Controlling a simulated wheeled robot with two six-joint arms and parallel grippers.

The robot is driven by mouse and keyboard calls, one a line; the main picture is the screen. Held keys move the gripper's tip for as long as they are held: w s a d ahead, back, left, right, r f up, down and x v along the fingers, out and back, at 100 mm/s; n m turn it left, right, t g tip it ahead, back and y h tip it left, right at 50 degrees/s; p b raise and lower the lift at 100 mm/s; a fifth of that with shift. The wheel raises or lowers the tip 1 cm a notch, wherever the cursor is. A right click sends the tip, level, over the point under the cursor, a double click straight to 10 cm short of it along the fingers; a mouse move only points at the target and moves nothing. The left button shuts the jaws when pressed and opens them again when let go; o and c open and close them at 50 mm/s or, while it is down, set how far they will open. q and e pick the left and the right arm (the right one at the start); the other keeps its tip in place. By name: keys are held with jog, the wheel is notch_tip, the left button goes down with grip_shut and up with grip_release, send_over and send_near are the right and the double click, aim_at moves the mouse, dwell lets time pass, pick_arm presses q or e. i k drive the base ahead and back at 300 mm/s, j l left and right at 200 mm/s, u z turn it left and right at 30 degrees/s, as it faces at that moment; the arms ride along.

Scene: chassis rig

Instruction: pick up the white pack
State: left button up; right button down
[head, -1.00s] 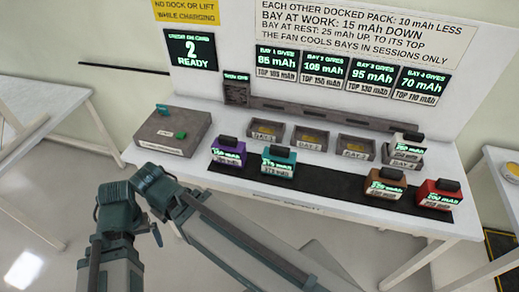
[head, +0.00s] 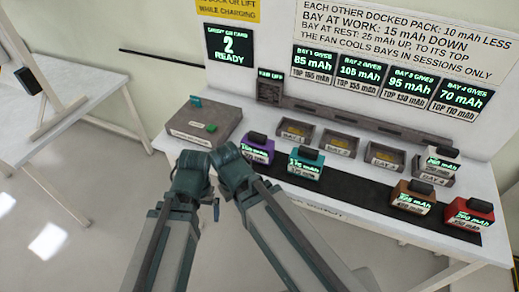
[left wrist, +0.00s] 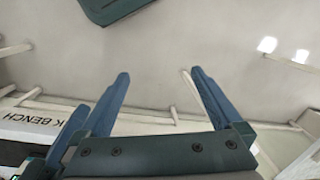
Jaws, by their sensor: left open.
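The white pack (head: 441,163) has a dark handle on top and green digits on its face. It sits in bay 4 (head: 434,179), at the right end of the row of bays on the bench. My left arm is bent in front of the bench in the head view, and its gripper is not clearly visible there. In the left wrist view my left gripper (left wrist: 159,75) is open and empty, over the floor and away from the white pack. My right gripper is in neither view.
A purple pack (head: 257,149), a teal pack (head: 306,164), a brown pack (head: 413,197) and a red pack (head: 470,213) stand along the black strip (head: 360,189). The other three bays hold no pack. A grey box (head: 199,124) stands at the bench's left end.

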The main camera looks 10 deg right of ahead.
aim_at(443, 161)
jog(key=z, duration=1.6)
jog(key=i+j+z, duration=0.15)
jog(key=z, duration=0.2)
jog(key=j+z, duration=0.35)
jog(key=i+j+z, duration=0.15)
jog(key=z, duration=0.2)
